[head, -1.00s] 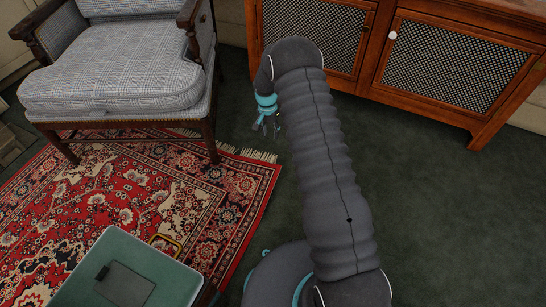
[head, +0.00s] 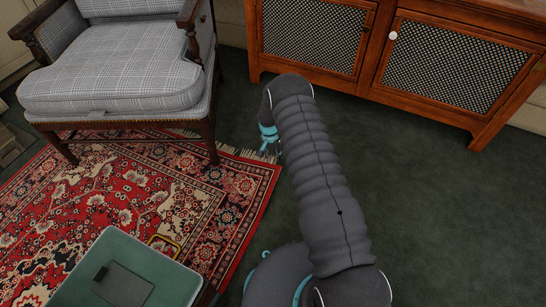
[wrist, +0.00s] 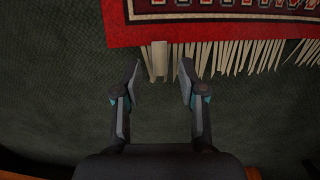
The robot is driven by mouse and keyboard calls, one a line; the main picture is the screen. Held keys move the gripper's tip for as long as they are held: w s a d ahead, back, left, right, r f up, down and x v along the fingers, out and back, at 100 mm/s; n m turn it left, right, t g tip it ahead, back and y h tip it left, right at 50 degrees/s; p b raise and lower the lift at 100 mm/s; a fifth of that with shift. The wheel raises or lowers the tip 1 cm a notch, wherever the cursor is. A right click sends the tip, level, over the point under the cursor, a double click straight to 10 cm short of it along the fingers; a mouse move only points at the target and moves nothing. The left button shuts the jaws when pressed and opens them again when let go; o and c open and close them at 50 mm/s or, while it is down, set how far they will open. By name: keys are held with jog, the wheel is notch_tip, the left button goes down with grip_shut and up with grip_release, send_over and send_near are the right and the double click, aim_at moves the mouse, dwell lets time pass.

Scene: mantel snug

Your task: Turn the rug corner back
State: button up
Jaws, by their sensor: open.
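The red patterned rug (head: 150,195) lies flat on the dark green carpet, with a pale fringe (head: 245,154) along its far edge. Its right far corner (head: 277,168) is beside my gripper (head: 270,148), which is small and partly behind my arm. In the wrist view the rug's red border (wrist: 180,31) crosses the top, with its corner at the upper left. My gripper (wrist: 161,67) is open and empty there, fingertips just short of the fringe. A wider pale strip (wrist: 159,58) among the strands lies between the fingertips. I cannot tell the gripper's height above the floor.
A plaid armchair (head: 115,75) stands on the rug's far side. A wooden cabinet (head: 385,30) with mesh doors is along the back. A green box-like thing (head: 100,280) stands at the near left over the rug. Bare carpet (head: 450,220) is clear at the right.

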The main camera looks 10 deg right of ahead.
jog(key=shift+f, duration=0.5)
grip_shut()
